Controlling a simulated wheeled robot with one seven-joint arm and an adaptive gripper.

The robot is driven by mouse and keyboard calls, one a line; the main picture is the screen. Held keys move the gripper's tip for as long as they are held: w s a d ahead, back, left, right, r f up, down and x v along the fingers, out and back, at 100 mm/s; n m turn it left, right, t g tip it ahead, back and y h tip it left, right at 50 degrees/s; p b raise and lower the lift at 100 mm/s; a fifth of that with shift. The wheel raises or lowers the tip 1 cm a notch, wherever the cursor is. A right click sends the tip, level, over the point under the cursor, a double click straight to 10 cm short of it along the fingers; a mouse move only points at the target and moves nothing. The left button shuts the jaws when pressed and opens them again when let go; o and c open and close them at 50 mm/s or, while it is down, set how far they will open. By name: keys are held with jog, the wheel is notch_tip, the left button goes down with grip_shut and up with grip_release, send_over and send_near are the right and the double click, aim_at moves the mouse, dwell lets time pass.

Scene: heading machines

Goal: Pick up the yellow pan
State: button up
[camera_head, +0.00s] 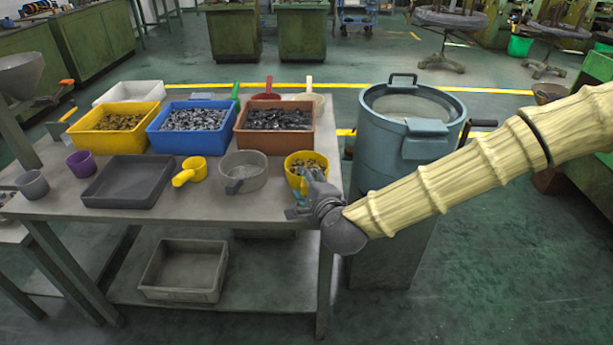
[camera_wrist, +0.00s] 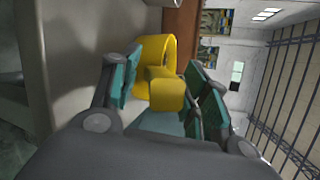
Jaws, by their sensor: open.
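A round yellow pan (camera_head: 305,158) with small metal pieces in it stands near the table's right edge, in front of a brown bin. In the wrist view the yellow pan (camera_wrist: 155,52) is ahead of me, its thick handle (camera_wrist: 166,92) pointing back towards the camera. My gripper (camera_head: 308,195) is at the near side of the pan and hides its handle in the head view. In the wrist view my gripper (camera_wrist: 165,95) is open, its teal fingers on either side of the handle. I cannot tell whether either finger touches it.
A smaller yellow pan (camera_head: 190,171) lies left of a grey pan (camera_head: 244,170) on the table (camera_head: 240,208). Yellow, blue and brown bins (camera_head: 270,142) of parts stand behind. A large blue-grey drum (camera_head: 385,160) stands right of the table, close behind my arm.

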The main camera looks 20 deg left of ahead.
jog(key=shift+w+a, duration=0.15)
jog(key=shift+w, duration=0.05)
jog(key=shift+c, duration=0.5)
grip_shut()
jog(key=shift+r, duration=0.1)
